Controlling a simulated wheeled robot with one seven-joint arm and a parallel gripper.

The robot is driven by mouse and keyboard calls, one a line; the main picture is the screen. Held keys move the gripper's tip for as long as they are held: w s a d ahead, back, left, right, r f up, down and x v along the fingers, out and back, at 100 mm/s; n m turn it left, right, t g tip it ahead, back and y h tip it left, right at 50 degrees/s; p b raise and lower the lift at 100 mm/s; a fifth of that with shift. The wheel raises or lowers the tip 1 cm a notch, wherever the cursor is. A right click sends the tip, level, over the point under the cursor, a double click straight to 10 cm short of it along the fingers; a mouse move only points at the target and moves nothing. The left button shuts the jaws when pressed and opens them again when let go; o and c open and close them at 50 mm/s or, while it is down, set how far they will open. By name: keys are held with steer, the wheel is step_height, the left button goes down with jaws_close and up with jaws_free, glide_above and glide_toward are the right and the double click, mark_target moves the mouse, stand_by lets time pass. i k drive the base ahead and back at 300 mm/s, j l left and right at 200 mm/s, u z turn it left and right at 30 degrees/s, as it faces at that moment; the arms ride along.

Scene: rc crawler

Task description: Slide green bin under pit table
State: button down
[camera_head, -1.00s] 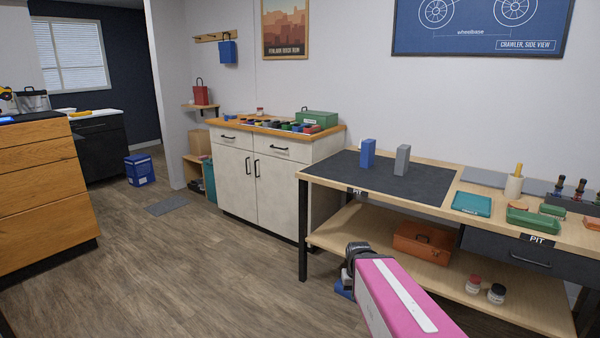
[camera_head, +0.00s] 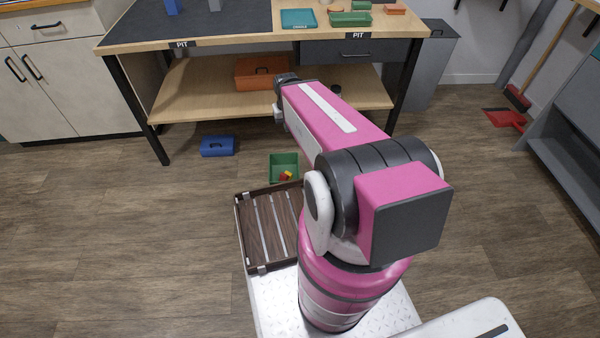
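The green bin (camera_head: 284,170) sits on the floor in front of the pit table, with small red and yellow items inside. It is just beyond the front edge of my wooden-slatted tray, and part of its right side is close to my arm. The pit table (camera_head: 220,43) stands behind it, with a low wooden shelf (camera_head: 190,100) and black legs. My arm reaches out toward the table. Its dark end (camera_head: 285,84) shows in front of the low shelf, above and beyond the bin. The gripper fingers cannot be made out.
A blue case (camera_head: 217,146) lies on the floor left of the bin, near the table's front. An orange toolbox (camera_head: 262,72) stands on the low shelf. A red dustpan (camera_head: 506,119) lies at the right. The floor left and right is mostly clear.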

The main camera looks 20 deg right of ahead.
mark_target(279, 162)
steer(key=k+l, duration=0.15)
steer(key=l, duration=0.2)
steer(key=k+l+z, duration=0.1)
steer(key=l, duration=0.25)
steer(key=k+l, duration=0.15)
steer(key=l, duration=0.25)
steer(key=k+l, duration=0.1)
steer(key=l, duration=0.25)
steer(key=k+l+z, duration=0.1)
steer(key=l, duration=0.25)
